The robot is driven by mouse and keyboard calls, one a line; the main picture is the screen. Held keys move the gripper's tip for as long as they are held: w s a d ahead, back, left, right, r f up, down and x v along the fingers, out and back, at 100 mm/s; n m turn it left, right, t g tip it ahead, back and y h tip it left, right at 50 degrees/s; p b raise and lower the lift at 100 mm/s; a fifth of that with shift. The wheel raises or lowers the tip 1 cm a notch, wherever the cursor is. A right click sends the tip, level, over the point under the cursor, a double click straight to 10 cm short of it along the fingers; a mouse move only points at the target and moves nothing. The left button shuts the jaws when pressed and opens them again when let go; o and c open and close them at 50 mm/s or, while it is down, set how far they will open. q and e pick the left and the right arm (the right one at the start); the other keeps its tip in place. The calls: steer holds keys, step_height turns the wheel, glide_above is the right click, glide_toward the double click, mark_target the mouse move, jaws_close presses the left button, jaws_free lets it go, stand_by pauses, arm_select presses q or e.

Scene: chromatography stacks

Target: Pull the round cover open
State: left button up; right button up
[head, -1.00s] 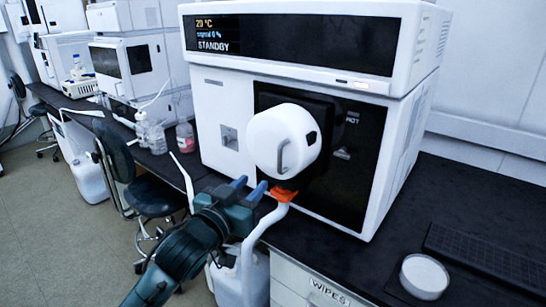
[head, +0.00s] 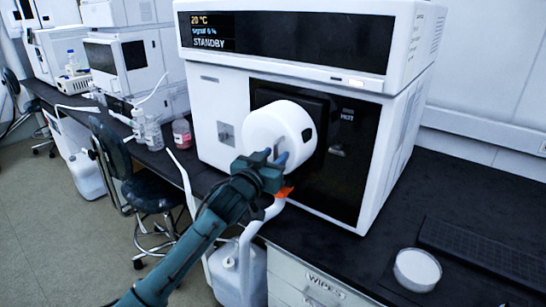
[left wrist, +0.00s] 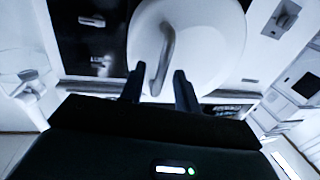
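The round white cover (head: 280,125) sits on the dark front panel of the white instrument and is closed against it. It also shows in the left wrist view (left wrist: 215,35), with its curved grey handle (left wrist: 165,45) running down its face. My left gripper (head: 272,157) is in front of the cover's lower part. In the left wrist view my left gripper (left wrist: 159,71) is open, one finger on each side of the handle's lower part, with gaps visible. In the head view the gripper hides the handle. My right gripper is not in view.
The instrument (head: 220,105) stands on a black bench (head: 400,240). An orange fitting with a white tube is just below the cover. A white round dish (head: 417,270) and a black keyboard (head: 485,250) lie at the right. Bottles (head: 182,133) and a stool (head: 155,195) are at the left.

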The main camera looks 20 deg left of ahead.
arm_select(q)
steer(key=shift+c, duration=0.3)
jaws_close()
steer(key=shift+a, duration=0.15)
stand_by(0.3)
